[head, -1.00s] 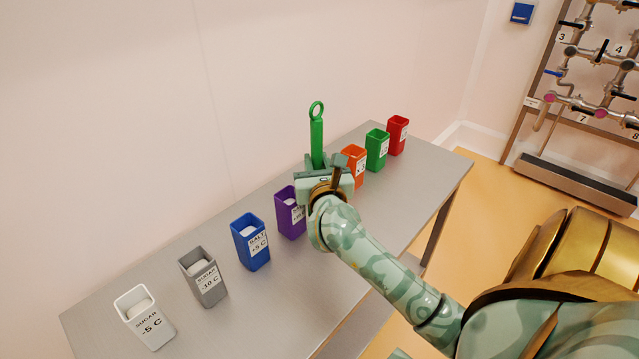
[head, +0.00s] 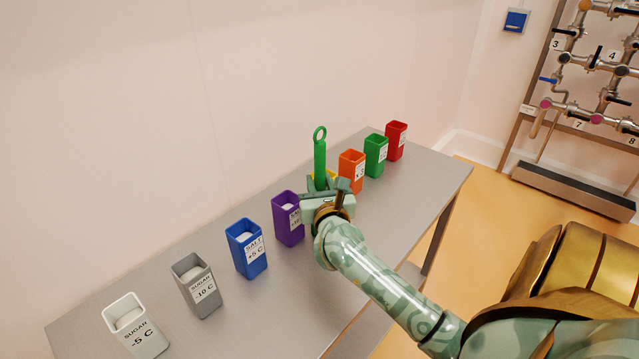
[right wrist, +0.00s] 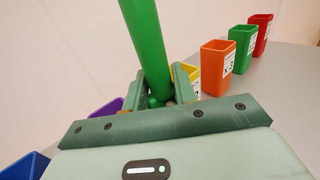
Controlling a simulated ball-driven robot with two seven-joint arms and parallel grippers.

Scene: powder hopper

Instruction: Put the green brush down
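The green brush (head: 320,160) stands nearly upright with its ring at the top. My right gripper (head: 325,186) has its fingers on either side of the handle's lower part, and I read it as shut on the brush. In the right wrist view the handle (right wrist: 148,45) rises between the two fingers (right wrist: 163,92). A yellow container (head: 332,175) is directly behind the brush and mostly hidden by my gripper. I cannot tell whether the brush's lower end is inside it. The brush head is hidden. My left gripper is not in view.
A row of open containers stands on the grey table (head: 390,225): white (head: 137,328), grey (head: 197,288), blue (head: 247,250), purple (head: 288,220), orange (head: 351,173), green (head: 375,157) and red (head: 396,142). The wall is close behind. The table's front strip is clear.

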